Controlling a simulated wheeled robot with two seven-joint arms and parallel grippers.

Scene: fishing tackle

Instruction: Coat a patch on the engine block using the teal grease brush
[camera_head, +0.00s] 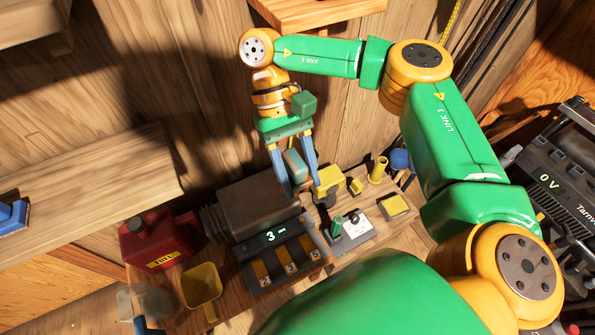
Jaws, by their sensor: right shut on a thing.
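My right gripper (300,188) points down with its two blue fingers shut on a teal piece (295,165), which looks like the handle of the teal grease brush. The brush's lower end is hard to make out. A dark grey-brown block with ribs on its left side (255,203), which looks like the engine block, stands on the wooden bench, just left of the fingertips. I cannot tell whether the brush touches it.
A box with a lit display (276,236) and numbered slots stands in front of the block. A red fuel can (160,238), yellow scoop (201,286) and clear cup (135,301) are left. A yellow piece (329,180), a green-handled item (337,229) and a yellow cylinder (377,169) crowd the right.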

